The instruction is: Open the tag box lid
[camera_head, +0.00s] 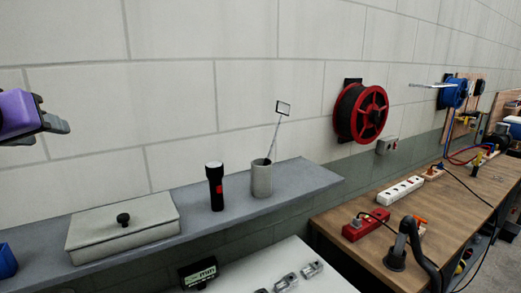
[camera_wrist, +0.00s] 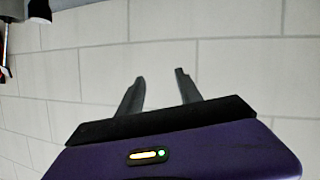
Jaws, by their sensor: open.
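The tag box (camera_head: 120,240) is a pale grey box on the grey shelf at the lower left of the head view. Its lid (camera_head: 95,225) is closed and has a dark round knob (camera_head: 123,219) on top. My gripper (camera_head: 55,131), with a purple body and grey fingers, is at the left edge of the head view, above and left of the box and apart from it. In the wrist view my gripper (camera_wrist: 160,92) shows two fingers spread apart with nothing between them and the block wall beyond. The box is not seen in the wrist view.
On the shelf (camera_head: 310,178), right of the box, stand a black flashlight (camera_head: 215,188) and a grey cup (camera_head: 262,180) holding an inspection mirror (camera_head: 283,108). A blue bin (camera_head: 7,262) is left of the box. A wooden workbench (camera_head: 450,200) is at right.

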